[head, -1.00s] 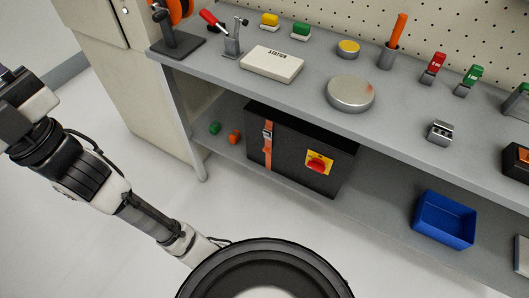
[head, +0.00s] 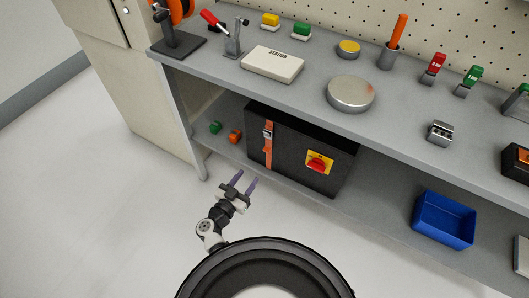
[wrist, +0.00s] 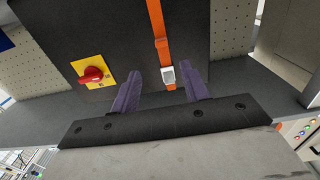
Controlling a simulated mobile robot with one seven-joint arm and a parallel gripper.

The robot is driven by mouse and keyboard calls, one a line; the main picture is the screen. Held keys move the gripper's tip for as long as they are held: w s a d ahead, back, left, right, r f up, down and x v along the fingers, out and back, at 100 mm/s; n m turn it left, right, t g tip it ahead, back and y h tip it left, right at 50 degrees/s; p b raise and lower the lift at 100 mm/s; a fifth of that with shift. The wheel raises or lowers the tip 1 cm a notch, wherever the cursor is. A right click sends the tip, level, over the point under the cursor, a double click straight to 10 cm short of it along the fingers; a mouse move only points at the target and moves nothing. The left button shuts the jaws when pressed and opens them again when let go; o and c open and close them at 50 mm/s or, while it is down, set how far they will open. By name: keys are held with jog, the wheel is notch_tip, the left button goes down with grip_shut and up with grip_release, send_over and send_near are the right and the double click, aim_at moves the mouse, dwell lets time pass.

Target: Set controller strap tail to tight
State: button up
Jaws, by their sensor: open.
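The controller is a black box (head: 292,158) on the lower shelf, with a red rotary switch on a yellow plate (head: 318,163) on its front. An orange strap (head: 268,150) runs down the box's left part through a metal buckle (head: 268,133). In the wrist view the strap (wrist: 156,20) hangs to a silver buckle (wrist: 168,75), with a short orange end beside it. My gripper (head: 245,183) is open and empty in front of the shelf, below the strap. In the wrist view its two purple fingers (wrist: 164,88) stand apart, with the buckle seen between them. I see no contact with the strap.
Green (head: 215,127) and orange (head: 234,136) small parts lie on the lower shelf left of the box. A blue bin (head: 444,219) stands to the right. The bench top (head: 300,95) overhangs the shelf. The floor in front is clear.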

aim_at(266, 151)
jog(key=x, duration=1.3)
jog(key=shift+w+r, duration=0.1)
jog(key=shift+w, duration=0.05)
grip_shut()
